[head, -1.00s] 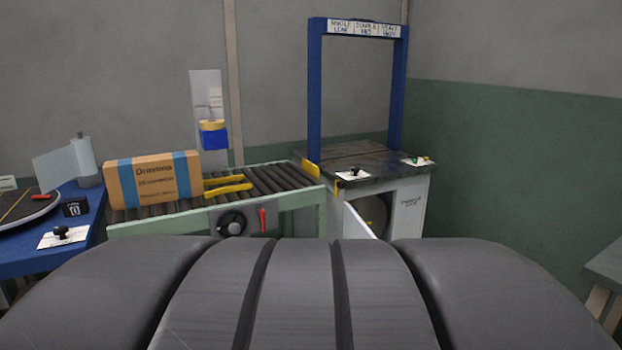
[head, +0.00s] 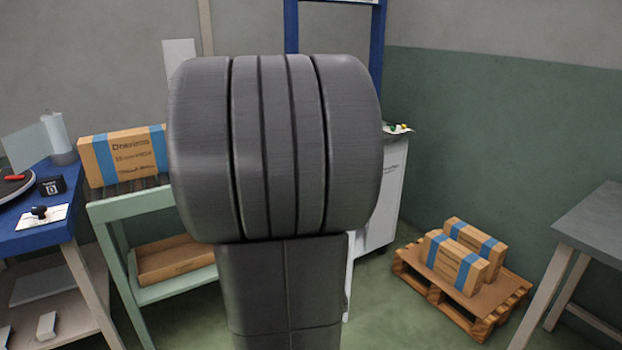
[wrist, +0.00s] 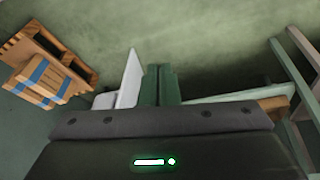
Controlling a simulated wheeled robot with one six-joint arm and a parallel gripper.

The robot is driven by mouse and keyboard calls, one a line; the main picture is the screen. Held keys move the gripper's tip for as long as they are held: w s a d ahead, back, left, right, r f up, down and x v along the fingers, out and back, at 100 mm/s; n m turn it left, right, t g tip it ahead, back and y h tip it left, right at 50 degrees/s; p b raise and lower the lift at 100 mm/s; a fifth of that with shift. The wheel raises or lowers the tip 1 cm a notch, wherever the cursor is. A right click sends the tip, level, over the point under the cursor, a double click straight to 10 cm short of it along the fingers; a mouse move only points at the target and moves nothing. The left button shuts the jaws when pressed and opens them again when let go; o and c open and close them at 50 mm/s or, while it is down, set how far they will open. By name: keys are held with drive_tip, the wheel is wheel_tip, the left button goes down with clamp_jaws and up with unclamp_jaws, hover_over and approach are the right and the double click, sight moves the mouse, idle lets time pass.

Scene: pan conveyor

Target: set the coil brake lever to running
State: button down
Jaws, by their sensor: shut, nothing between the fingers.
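No coil brake lever can be made out in either current view. The strapping machine, with a white cabinet (head: 388,195) and a blue arch (head: 376,45), stands behind my arm in the head view, its front mostly hidden. A sliver of its open white door (head: 349,275) shows beside my arm. In the wrist view the white door panel (wrist: 130,78) stands just left of my gripper (wrist: 160,68). The gripper's two dark green fingers are together, with nothing visible between them. My gripper is hidden in the head view.
A pallet (head: 480,325) with boxes stands on the floor at right, near a grey table (head: 590,225). The green-framed conveyor (head: 130,208) carries a box (head: 125,158). A blue bench (head: 40,235) is at left. Floor between machine and pallet is narrow.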

drive_tip(key=w+a+f+n+t+y+p, duration=0.25)
drive_tip(key=w+a+n+t+y, duration=0.3)
drive_tip(key=w+a, duration=1.4)
drive_tip(key=s+a+f+n+g+y+p, duration=0.1)
drive_tip(key=a+f+n+g+y, duration=0.1)
drive_tip(key=a+y, duration=0.4)
drive_tip(key=s+a+f+n+g+y+p, duration=0.1)
drive_tip(key=s+a+f+n+g+y, duration=0.1)
drive_tip(key=a, duration=1.3)
wheel_tip(320, 180, down, 2)
drive_tip(key=n+y, duration=0.1)
drive_tip(key=y, duration=0.2)
drive_tip(key=shift+f+y, duration=0.25)
drive_tip(key=shift+y, duration=0.1)
drive_tip(key=shift+s+d, duration=0.1)
